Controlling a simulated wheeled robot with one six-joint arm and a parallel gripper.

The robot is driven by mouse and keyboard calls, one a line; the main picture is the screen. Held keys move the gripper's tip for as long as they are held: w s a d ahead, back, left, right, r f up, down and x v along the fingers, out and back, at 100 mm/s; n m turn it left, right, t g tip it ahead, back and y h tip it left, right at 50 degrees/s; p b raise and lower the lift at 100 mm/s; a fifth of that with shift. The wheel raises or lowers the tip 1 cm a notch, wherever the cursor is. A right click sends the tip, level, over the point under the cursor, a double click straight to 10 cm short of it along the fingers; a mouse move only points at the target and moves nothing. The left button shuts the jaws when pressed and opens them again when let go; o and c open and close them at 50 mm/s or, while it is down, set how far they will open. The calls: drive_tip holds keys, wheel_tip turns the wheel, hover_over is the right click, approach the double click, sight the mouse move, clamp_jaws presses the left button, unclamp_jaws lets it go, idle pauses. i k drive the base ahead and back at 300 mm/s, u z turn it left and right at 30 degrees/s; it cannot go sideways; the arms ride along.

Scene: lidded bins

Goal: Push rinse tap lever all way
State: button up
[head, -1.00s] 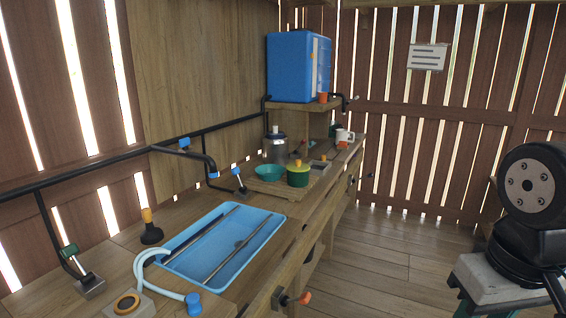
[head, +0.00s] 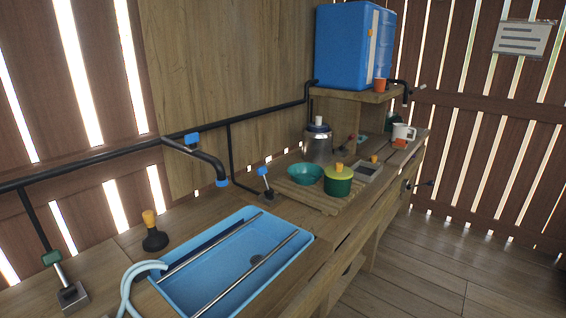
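A dark pipe runs along the left wall and ends in a bent spout (head: 207,162) over the back of the blue basin (head: 292,258). A short metal lever with a blue tip (head: 262,171) stands tilted on the counter behind the basin. Another lever, with a green tip (head: 52,258), rises from a metal block at the lower left. I cannot tell from labels which is the rinse tap lever. My gripper is not in view.
Two rods lie across the basin. A plunger-like object (head: 154,236) and a pale hose (head: 130,285) are left of it. A green pot (head: 338,182), teal bowl (head: 304,174) and metal canister (head: 318,146) stand beyond. A blue tank (head: 345,48) sits on a shelf. Floor (head: 425,270) at right is clear.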

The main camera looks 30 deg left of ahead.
sight(262, 171)
drive_tip(key=u, duration=0.25)
drive_tip(key=i, duration=0.55)
drive_tip(key=u, duration=0.9)
drive_tip(key=i, duration=0.3)
drive_tip(key=u, duration=0.3)
